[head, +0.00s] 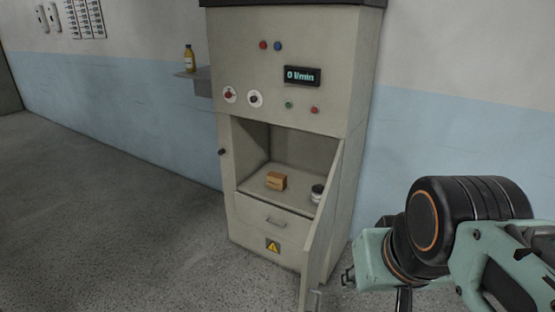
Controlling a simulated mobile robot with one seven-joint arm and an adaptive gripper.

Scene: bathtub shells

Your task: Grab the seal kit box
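A small orange-brown box (276,181), which looks like the seal kit box, sits on the shelf inside the open compartment of a beige cabinet (290,80). Its label is too small to read. My arm is at the lower right of the head view, outside the cabinet and to the right of its open door. The end of my gripper (347,278) shows only as a small dark part near the door's lower edge. Its fingers are too small and partly hidden, so I cannot tell their state. The box is well apart from it.
The cabinet door (322,225) stands open on the right, between my arm and the compartment. A small jar (317,193) stands right of the box. A drawer (268,217) is below. A bottle (189,59) stands on a side ledge. The floor at left is clear.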

